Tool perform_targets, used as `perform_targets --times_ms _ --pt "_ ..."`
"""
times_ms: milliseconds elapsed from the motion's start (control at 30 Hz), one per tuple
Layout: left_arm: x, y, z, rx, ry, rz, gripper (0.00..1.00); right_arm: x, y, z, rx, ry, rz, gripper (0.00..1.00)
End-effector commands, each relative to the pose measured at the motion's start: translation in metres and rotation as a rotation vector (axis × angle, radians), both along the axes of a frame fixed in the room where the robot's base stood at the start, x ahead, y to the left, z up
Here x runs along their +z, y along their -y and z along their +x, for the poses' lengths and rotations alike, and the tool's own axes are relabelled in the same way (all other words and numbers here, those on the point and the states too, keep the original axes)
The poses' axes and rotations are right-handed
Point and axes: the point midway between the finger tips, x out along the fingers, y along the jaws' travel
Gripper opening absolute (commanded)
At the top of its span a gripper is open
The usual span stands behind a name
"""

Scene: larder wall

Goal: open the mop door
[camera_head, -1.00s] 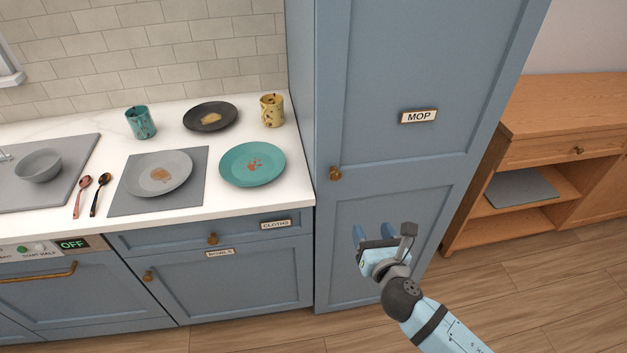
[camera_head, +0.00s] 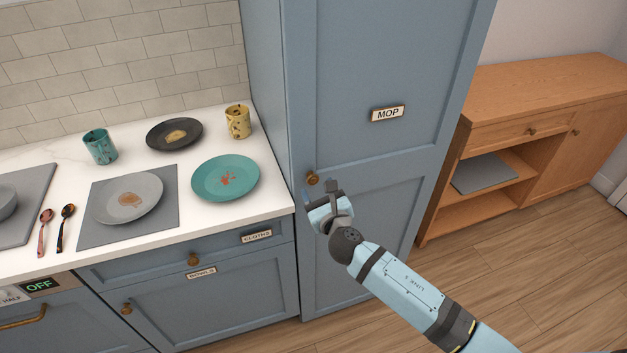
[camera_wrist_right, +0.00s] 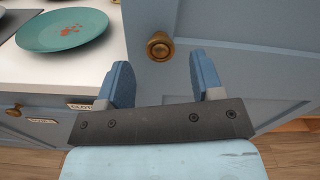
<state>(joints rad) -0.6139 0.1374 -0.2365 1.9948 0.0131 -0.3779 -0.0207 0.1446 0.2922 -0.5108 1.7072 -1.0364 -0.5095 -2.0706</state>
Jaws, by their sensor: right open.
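The mop door (camera_head: 385,75) is the tall blue cupboard door with a MOP label (camera_head: 388,114) on it, and it looks shut. Its round brass knob (camera_head: 312,178) sits at the door's lower left. My right gripper (camera_head: 318,192) is just in front of and slightly below the knob in the head view. In the right wrist view, the knob (camera_wrist_right: 160,46) lies ahead of the two open blue fingers (camera_wrist_right: 162,82), roughly centred between them and apart from them. Nothing is between the fingers. My left gripper is not in view.
A white counter (camera_head: 230,117) on the left holds a teal plate (camera_head: 226,178), a grey plate (camera_head: 128,198), a dark plate, mugs and spoons. Drawers with brass knobs lie below it. A wooden cabinet (camera_head: 530,100) stands at the right. The floor in front of it is clear.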

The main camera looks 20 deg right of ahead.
Motion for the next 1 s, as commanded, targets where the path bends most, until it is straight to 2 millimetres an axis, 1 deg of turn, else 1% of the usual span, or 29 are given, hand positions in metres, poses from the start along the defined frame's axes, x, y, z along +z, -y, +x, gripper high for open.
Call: perform_targets --times_ms 33,100,233,400,633,667,700,767,800,900,1000 --pt "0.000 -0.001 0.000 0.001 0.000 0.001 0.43 0.001 0.000 0.010 -0.001 0.000 0.000 0.61" --pt "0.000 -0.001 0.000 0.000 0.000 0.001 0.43 0.000 -0.001 0.020 0.000 0.000 0.001 0.61" --pt "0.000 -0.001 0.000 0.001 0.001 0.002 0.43 0.000 -0.001 0.033 0.000 -0.001 0.001 0.61" --pt "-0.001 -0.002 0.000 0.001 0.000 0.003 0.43 0.000 -0.002 0.040 0.001 0.000 0.000 0.61" --pt "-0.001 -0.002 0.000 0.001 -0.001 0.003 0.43 0.000 -0.002 0.040 0.001 -0.001 0.001 0.61" --pt "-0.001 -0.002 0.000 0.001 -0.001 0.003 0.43 0.000 -0.002 0.040 0.001 -0.001 0.001 0.54" --pt "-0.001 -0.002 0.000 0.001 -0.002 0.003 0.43 0.000 -0.002 0.040 0.001 -0.001 0.001 0.44" --pt "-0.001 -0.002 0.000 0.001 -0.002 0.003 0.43 0.000 -0.001 0.040 0.001 -0.001 0.001 0.31" --pt "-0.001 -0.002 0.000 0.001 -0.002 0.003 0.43 0.000 -0.001 0.040 0.001 -0.001 0.001 0.21" --pt "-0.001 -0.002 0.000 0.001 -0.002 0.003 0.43 -0.001 -0.001 0.040 0.001 -0.001 0.001 0.00" --pt "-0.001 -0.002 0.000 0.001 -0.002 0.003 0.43 -0.001 -0.001 0.040 0.002 -0.002 0.001 0.00"
